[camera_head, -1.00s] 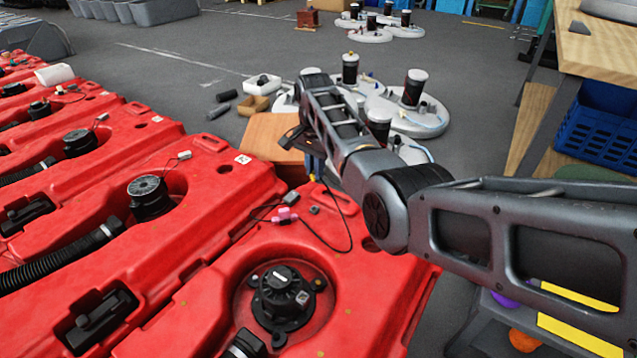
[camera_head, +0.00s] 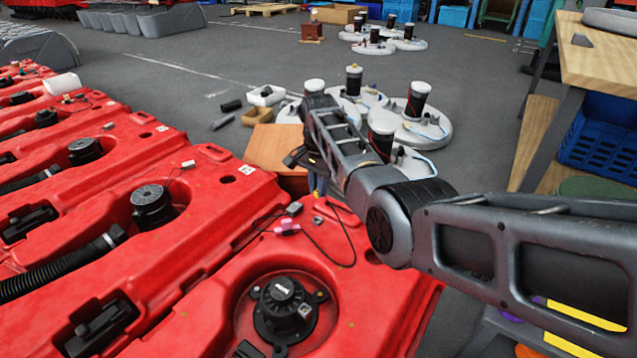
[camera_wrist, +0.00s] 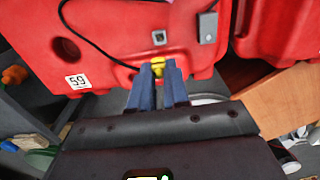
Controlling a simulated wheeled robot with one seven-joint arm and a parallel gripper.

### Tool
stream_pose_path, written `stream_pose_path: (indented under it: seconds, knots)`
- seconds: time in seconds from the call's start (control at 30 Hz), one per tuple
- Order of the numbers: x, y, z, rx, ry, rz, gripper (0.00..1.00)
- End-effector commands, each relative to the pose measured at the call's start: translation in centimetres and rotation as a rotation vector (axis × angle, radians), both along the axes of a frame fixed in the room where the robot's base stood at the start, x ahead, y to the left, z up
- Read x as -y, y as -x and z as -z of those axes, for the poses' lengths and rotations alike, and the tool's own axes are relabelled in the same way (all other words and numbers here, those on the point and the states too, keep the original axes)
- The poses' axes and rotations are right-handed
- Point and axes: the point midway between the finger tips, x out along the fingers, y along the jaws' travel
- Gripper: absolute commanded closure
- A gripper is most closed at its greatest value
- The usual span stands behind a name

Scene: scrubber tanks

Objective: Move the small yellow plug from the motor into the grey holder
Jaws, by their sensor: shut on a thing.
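The small yellow plug (camera_wrist: 158,65) shows between the blue fingertips of my gripper (camera_wrist: 157,82) in the wrist view. The jaws are shut on it, at the near edge of a red tank. A black cable runs close to the plug. In the head view my gripper (camera_head: 318,185) is low at the tank's far end, and the plug is too small to make out. A small grey block (camera_wrist: 208,27) sits on the red tank, apart from the plug; I cannot tell whether it is the holder. The black motor (camera_head: 284,305) sits in a round recess of the nearest tank.
A pink connector (camera_head: 287,228) and a loose black cable lie on the tank near my gripper. Several red tanks fill the left. White round parts (camera_head: 425,125) stand on the floor beyond.

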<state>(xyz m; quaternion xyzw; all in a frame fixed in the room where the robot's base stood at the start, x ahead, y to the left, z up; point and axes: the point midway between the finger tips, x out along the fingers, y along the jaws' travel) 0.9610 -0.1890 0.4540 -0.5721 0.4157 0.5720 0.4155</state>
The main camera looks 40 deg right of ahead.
Motion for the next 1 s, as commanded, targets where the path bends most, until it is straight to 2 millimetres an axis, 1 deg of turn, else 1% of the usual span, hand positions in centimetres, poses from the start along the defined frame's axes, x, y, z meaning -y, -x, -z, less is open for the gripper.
stream_pose_path:
  seconds: [0.03,0.6,1.0]
  knots:
    - [0.0,0.0,0.6,-0.001,-0.001,0.0,1.0]
    - [0.0,0.0,4.7,0.0,-0.001,0.0,1.0]
    - [0.0,0.0,6.9,0.0,-0.001,0.0,1.0]
